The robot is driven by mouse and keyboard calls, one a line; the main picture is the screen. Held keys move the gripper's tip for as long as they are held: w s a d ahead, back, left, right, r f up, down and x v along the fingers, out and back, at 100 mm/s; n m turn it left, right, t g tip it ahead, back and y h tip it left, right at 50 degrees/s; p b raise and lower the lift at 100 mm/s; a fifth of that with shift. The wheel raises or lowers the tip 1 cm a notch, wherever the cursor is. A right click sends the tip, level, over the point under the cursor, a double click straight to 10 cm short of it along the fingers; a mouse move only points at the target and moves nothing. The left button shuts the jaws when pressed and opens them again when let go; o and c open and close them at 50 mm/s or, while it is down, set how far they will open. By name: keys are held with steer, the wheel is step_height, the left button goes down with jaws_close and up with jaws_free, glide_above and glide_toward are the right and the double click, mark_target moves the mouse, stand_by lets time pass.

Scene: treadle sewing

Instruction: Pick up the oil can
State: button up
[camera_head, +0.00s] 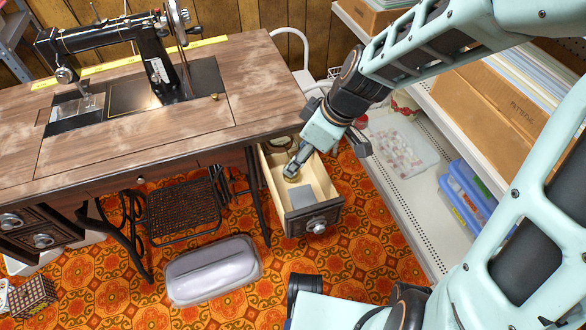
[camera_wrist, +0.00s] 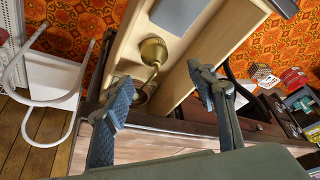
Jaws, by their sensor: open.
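The oil can (camera_wrist: 153,50) looks like a small brass thing with a rounded body and a thin spout. In the wrist view it lies inside the open wooden drawer (camera_wrist: 226,40), its spout end near the drawer's back. In the head view the drawer (camera_head: 322,190) is pulled out under the right end of the sewing table, and my gripper mostly hides the can. My gripper (camera_head: 293,169) reaches down into the drawer's rear part. In the wrist view my gripper (camera_wrist: 165,90) has its two blue-padded fingers apart, with nothing held; the can's far end shows between them.
A grey flat block (camera_head: 301,200) lies in the drawer's front. The sewing table (camera_head: 250,75) edge is close on the left. A white shelf (camera_head: 400,190) with boxes stands right. A white chair (camera_wrist: 50,75) is behind. A lidded grey case (camera_head: 213,270) lies on the floor.

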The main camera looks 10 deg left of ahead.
mark_target(295, 178)
steer(key=b+x, duration=0.1)
steer(key=x, duration=0.1)
steer(key=b+x, duration=0.1)
steer(key=x, duration=0.1)
steer(key=b+x, duration=0.1)
steer(key=x, duration=0.2)
steer(key=shift+w+d+f, duration=0.1)
steer(key=shift+w, duration=0.2)
steer(key=shift+c, duration=0.6)
steer(key=c, duration=1.2)
steer(key=shift+o, duration=0.2)
